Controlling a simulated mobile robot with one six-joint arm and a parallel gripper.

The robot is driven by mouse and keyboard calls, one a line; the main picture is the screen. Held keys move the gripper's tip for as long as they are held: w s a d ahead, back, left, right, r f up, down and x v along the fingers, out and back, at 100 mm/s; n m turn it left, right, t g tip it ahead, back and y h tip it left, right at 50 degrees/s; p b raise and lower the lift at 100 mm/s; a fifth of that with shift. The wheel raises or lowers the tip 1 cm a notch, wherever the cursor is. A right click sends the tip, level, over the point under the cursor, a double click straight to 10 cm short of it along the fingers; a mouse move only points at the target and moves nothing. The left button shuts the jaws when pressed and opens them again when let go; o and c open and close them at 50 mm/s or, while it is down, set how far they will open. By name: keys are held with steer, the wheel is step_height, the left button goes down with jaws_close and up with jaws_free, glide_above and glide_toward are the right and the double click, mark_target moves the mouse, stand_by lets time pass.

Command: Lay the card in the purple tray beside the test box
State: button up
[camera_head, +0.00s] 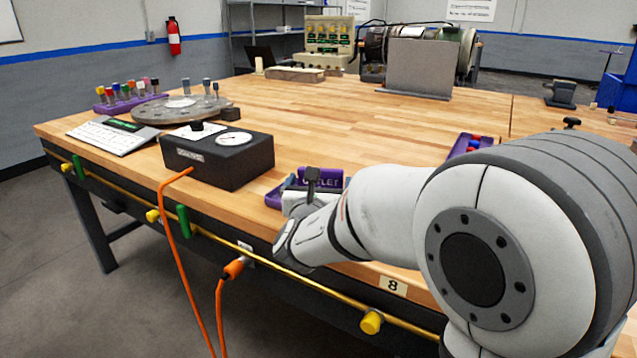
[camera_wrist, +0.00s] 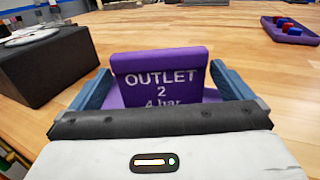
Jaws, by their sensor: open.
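The purple card (camera_wrist: 160,88), lettered "OUTLET 2 4 bar" in white, stands between the fingers of my gripper (camera_wrist: 160,68) in the wrist view. The purple tray (camera_wrist: 122,99) shows around and below the card; the card's lower part is hidden by my gripper. In the head view the tray (camera_head: 274,200) sits near the table's front edge, partly behind my arm. The black test box (camera_head: 238,163) with a round dial stands just left of it.
A second purple tray (camera_wrist: 290,36) with red and blue pieces lies to the right. A keyboard-like panel (camera_head: 108,136), a round grey plate (camera_head: 180,108) and a purple rack (camera_head: 122,103) stand beyond the box. Orange cables (camera_head: 165,215) hang at the front. The table's middle is clear.

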steer(key=shift+s+a, duration=0.2)
steer(key=shift+s, duration=0.9)
steer(key=shift+s+a, duration=0.2)
steer(key=shift+s, duration=0.85)
steer(key=shift+s+a, duration=0.2)
steer(key=shift+s, duration=0.9)
